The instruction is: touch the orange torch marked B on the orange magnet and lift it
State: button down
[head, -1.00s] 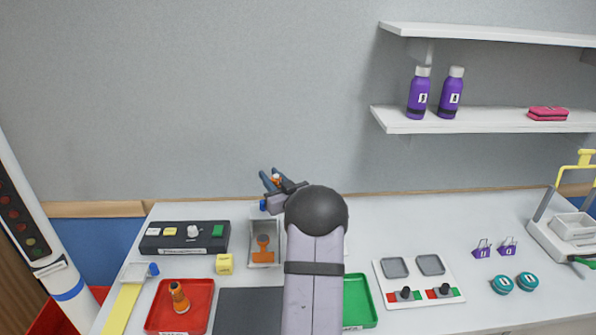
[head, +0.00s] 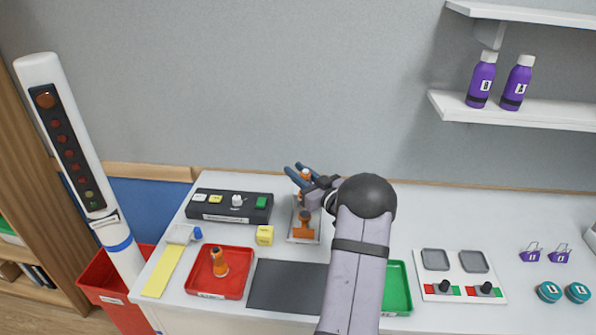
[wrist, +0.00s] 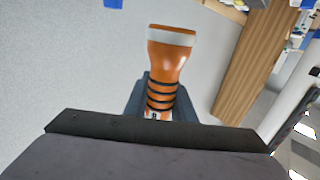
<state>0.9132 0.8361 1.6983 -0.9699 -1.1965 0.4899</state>
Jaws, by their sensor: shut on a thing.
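My gripper (head: 298,172) is shut on an orange torch (wrist: 170,65). In the wrist view the torch has a pale wide end and black bands, with its lower part between the fingers. A small label there is mostly hidden, so I cannot read its letter. In the head view only a bit of the held torch (head: 305,174) shows. An orange piece, apparently the magnet (head: 304,224), is on a grey plate just below my gripper in the picture. A gap shows between them. Another orange torch (head: 219,262) stands in the red tray; its letter is unreadable.
In front are the red tray (head: 205,293), a dark mat (head: 285,287) and a green tray (head: 398,290), partly behind my arm. A white indicator post (head: 75,150) stands left.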

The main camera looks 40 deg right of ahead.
jog(key=shift+f+b, duration=1.35)
jog(key=shift+f, duration=1.05)
jog(key=shift+f+b, duration=0.6)
jog(key=shift+f, duration=0.1)
jog(key=shift+r+p, duration=0.9)
jog(key=shift+r, duration=0.45)
dwell(1.6)
notch_tip(320, 180, up, 6)
jog(key=p, duration=0.4)
dwell(0.9)
jog(key=shift+r, duration=0.1)
